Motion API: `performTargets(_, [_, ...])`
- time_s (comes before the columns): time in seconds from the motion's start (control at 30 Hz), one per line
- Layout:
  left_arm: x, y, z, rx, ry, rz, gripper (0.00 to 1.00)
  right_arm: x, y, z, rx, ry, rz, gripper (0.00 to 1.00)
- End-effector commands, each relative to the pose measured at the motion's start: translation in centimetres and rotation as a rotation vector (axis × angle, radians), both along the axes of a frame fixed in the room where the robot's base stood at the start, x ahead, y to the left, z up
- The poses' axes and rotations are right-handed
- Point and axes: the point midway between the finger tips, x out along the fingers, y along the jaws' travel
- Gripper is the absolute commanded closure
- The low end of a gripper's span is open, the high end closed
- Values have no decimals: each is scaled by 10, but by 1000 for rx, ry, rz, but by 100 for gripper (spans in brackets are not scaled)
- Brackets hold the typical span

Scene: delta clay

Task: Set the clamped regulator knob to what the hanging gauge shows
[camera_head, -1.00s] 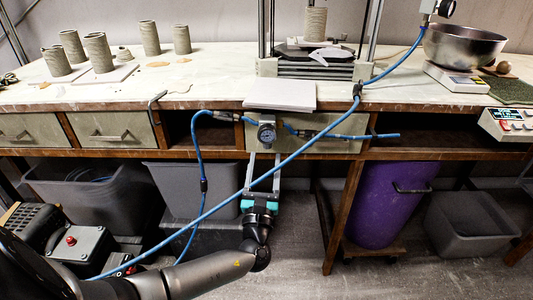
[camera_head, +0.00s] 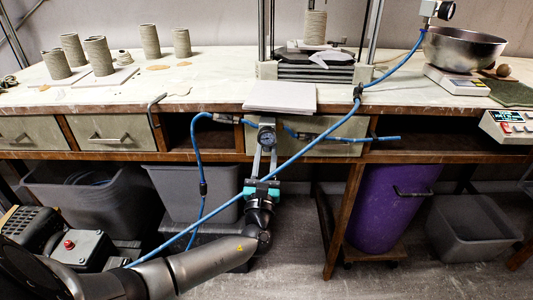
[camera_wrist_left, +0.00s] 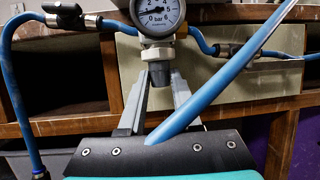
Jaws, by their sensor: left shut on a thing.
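The regulator gauge (camera_head: 267,138) sits at the bench front edge; its round white dial (camera_wrist_left: 157,14) reads "0 bar 6" in the left wrist view, with the needle pointing left. The grey regulator knob (camera_wrist_left: 160,75) hangs below the dial. My left gripper (camera_head: 265,154) comes from below, and its two fingers (camera_wrist_left: 160,88) are shut on the knob from both sides. The hanging gauge (camera_head: 446,8) is at the top right, seen edge-on; its reading cannot be made out. My right gripper is not in view.
A blue hose (camera_head: 318,140) crosses diagonally in front of my left gripper and wrist. Valves and fittings (camera_wrist_left: 64,14) flank the regulator. A pale slab (camera_head: 280,97) lies on the bench above it. Bins and a purple barrel (camera_head: 385,205) stand below.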

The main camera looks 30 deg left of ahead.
Motion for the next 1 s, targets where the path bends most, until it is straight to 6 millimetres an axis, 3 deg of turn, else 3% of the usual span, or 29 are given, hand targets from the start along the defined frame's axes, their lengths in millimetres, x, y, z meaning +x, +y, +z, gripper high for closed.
performTargets(0.17, [0, 0, 0, 0, 0, 1, 100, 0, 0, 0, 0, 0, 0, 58])
performTargets(0.67, [0, -1, -1, -2, 0, 37, 100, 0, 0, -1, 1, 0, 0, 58])
performTargets(0.93, [3, -5, -2, -8, -1, 195, 100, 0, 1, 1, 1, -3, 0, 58])
performTargets(1.0, [4, -6, -2, -9, -1, 255, 100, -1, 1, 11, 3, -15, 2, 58])
